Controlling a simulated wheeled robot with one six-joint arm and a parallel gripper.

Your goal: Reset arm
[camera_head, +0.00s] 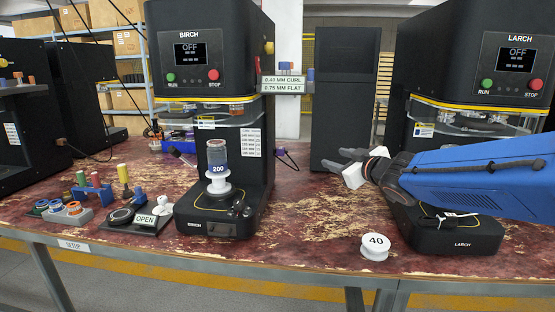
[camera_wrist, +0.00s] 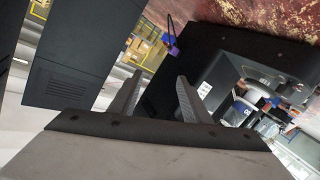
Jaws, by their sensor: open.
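My gripper (camera_head: 350,164) is at the end of my blue-sleeved arm, which reaches in from the right in front of the LARCH machine (camera_head: 455,236). In the wrist view the two fingers of my gripper (camera_wrist: 158,95) stand apart with nothing between them. It hangs in the air above the table, between the BIRCH machine (camera_head: 222,222) and LARCH. Both machines' displays read OFF.
A can marked 200 (camera_head: 217,155) stands on a white spool-shaped base inside BIRCH. A white spool marked 40 (camera_head: 375,247) stands near the table's front edge. An OPEN sign (camera_head: 146,218) and coloured pegs are at left.

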